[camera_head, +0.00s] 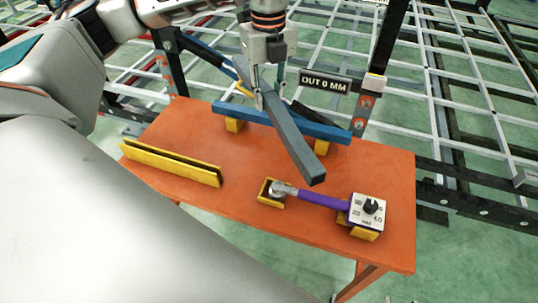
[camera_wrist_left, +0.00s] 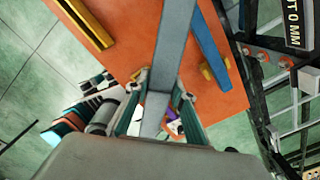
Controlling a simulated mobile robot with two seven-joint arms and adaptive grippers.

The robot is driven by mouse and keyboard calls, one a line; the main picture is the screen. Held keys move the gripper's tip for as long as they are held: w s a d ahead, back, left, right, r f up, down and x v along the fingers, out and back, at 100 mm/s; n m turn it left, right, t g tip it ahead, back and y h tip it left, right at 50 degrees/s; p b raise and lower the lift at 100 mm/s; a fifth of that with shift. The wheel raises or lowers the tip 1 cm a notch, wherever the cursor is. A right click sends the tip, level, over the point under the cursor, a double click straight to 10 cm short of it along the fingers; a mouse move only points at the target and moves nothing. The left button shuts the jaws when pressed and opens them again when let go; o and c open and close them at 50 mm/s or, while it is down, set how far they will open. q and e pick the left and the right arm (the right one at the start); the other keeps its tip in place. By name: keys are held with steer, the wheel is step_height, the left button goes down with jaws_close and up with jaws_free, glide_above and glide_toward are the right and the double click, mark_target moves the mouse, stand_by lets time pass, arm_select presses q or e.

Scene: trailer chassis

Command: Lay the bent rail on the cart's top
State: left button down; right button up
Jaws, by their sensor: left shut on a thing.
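A long grey-blue bar, which I take to be the bent rail (camera_head: 297,146), is held in my left gripper (camera_head: 268,98), and it runs slantwise over the cart. No bend can be made out on it from here. In the left wrist view the rail (camera_wrist_left: 174,45) passes between the two fingers of the left gripper (camera_wrist_left: 163,95). The cart's orange top (camera_head: 235,190) lies below; the gap under the rail is hard to judge. My right gripper is not in view.
On the cart top are a blue bar (camera_head: 325,130) on yellow blocks (camera_head: 234,125), a yellow channel (camera_head: 170,164), and a purple-handled tool (camera_head: 322,201) with a dial box (camera_head: 367,211). Behind stand the chassis frame and an "OUT 0 MM" sign (camera_head: 325,83).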

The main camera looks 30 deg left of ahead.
arm_select(q)
steer(key=n, duration=0.4)
steer(key=a+n, duration=0.1)
steer(key=n, duration=0.1)
steer(key=shift+w+f, duration=0.1)
steer(key=shift+w, duration=0.25)
steer(key=n, duration=0.3)
steer(key=shift+w+a, duration=0.1)
steer(key=shift+a, duration=0.05)
steer(key=shift+f, duration=0.2)
glide_toward(267, 159)
step_height(267, 159, down, 5)
steer(key=shift+f, duration=0.1)
steer(key=c, duration=2)
jaws_free()
steer(key=shift+f, duration=0.1)
steer(key=shift+o, duration=1.4)
